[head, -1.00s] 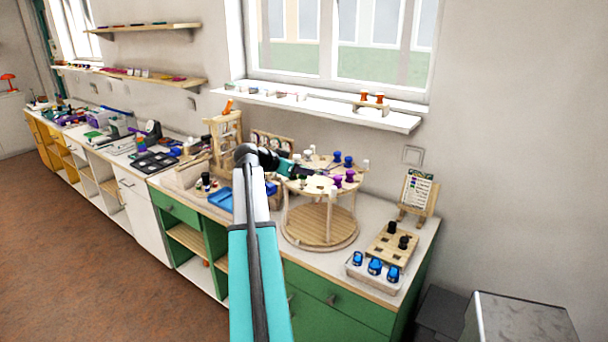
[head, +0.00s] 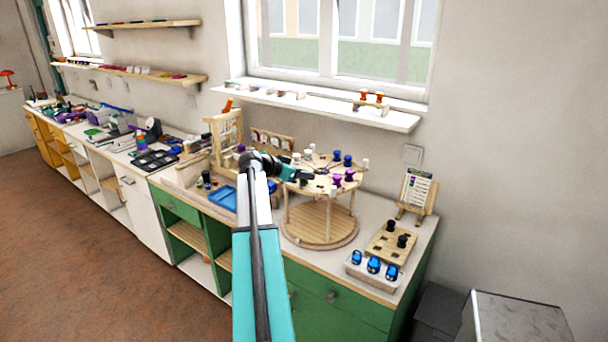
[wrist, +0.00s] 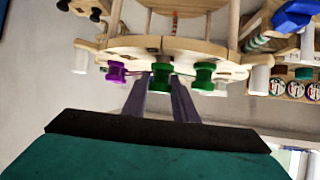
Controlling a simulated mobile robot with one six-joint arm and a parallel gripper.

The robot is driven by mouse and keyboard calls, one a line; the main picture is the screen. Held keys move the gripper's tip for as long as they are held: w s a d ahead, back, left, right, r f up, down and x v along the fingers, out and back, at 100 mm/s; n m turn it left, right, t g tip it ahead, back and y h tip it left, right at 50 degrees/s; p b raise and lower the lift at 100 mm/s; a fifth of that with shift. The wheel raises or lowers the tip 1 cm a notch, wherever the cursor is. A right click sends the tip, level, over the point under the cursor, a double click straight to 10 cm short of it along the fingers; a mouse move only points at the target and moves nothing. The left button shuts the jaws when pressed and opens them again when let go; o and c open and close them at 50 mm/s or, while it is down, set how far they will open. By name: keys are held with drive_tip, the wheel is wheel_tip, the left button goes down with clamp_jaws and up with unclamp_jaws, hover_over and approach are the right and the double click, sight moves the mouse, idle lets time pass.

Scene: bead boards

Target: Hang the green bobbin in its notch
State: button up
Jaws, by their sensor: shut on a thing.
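A green bobbin (wrist: 161,76) sits between my gripper's two fingers in the wrist view, at the rim of a round wooden rack (wrist: 140,42). My gripper (head: 314,177) is shut on it and reaches over the rack's upper disc (head: 322,162) in the head view. A second green bobbin (wrist: 204,76) is at the rim just right of the held one in the wrist view. A purple bobbin (wrist: 116,71) is at the rim on the left. The notch at the held bobbin is hidden, so I cannot tell if the bobbin is seated.
White pegs or bobbins (wrist: 259,80) and blue bobbins (head: 348,160) also stand around the disc. The rack's lower disc (head: 320,238) is bare. A blue tray (head: 224,197) lies left; a card on an easel (head: 418,190) and a block with black bobbins (head: 377,242) stand right.

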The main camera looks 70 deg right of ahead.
drive_tip(key=shift+f, duration=0.4)
drive_tip(key=shift+f, duration=0.1)
drive_tip(key=o, duration=1)
drive_tip(key=shift+o, duration=0.2)
drive_tip(key=shift+r, duration=0.2)
drive_tip(key=shift+w+a, duration=0.2)
drive_tip(key=shift+a, duration=0.15)
drive_tip(key=b+v, duration=0.3)
drive_tip(key=v, duration=0.8)
drive_tip(key=shift+r, duration=0.15)
